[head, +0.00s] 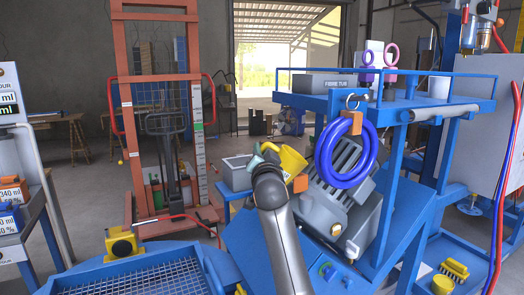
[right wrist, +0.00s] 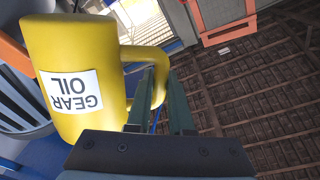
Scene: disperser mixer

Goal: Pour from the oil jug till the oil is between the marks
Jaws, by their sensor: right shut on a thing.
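The yellow oil jug (head: 291,161) is held tilted beside the grey finned motor unit (head: 340,182) in the head view. In the right wrist view the jug (right wrist: 75,35) shows large, with an upside-down GEAR OIL label. My right gripper (head: 266,158) is shut on its handle; the two dark fingers (right wrist: 162,95) reach the handle in the right wrist view. The jug's mouth, any oil stream, the oil level and the marks cannot be made out. My left gripper is not in view.
A blue ring (head: 345,150) hangs in front of the motor unit under the blue frame (head: 420,105). A grey box (head: 236,173) stands left of the jug. A blue-framed grate (head: 130,282) fills the lower left. An orange lift frame (head: 156,70) stands behind.

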